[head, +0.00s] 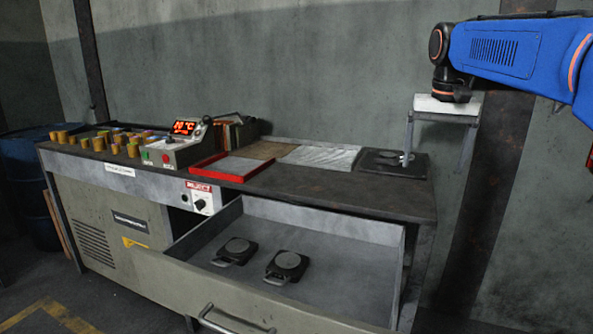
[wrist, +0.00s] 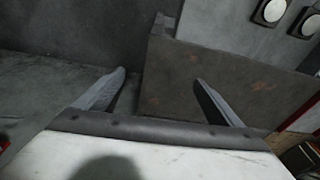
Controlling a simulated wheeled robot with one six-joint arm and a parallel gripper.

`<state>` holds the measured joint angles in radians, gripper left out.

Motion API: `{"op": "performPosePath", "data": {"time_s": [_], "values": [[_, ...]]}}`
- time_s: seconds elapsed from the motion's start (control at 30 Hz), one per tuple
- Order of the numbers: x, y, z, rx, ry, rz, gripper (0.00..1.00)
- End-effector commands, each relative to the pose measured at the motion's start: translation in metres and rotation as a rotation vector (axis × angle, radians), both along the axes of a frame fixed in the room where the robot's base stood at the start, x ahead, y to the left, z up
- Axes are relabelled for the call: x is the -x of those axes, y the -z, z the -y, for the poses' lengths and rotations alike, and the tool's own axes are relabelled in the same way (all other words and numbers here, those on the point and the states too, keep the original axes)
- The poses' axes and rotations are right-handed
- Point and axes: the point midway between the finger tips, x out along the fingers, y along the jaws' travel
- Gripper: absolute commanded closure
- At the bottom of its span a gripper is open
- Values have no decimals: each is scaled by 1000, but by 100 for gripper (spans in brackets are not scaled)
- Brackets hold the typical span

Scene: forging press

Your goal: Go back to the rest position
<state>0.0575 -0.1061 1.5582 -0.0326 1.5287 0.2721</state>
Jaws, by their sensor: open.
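My gripper (head: 434,166) hangs from my blue arm at the right of the head view, fingers pointing down. Its fingers are wide apart with nothing between them. It is at the right end of the workbench (head: 345,190), in front of or over a dark square plate (head: 380,163); its exact height is unclear. In the wrist view the spread fingers (wrist: 160,82) show bare bench top (wrist: 225,85) by the right finger and floor (wrist: 50,100) by the left one.
An open drawer (head: 345,268) holds two dark handled pieces (head: 287,264) (head: 237,248). A red-edged tray (head: 222,167), a pale sheet (head: 320,157), a control box with red display (head: 184,128) and several yellowish cylinders (head: 98,143) are on the bench. A wall stands behind.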

Motion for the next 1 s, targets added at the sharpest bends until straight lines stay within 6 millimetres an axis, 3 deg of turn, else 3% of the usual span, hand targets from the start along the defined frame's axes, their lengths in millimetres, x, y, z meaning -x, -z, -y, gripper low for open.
{"op": "performPosePath", "data": {"time_s": [0.17,0.47,1.0], "values": [[36,19,-7,4,-40,28,11],[118,78,-19,14,-134,97,11],[254,226,-35,44,-293,217,11]]}}
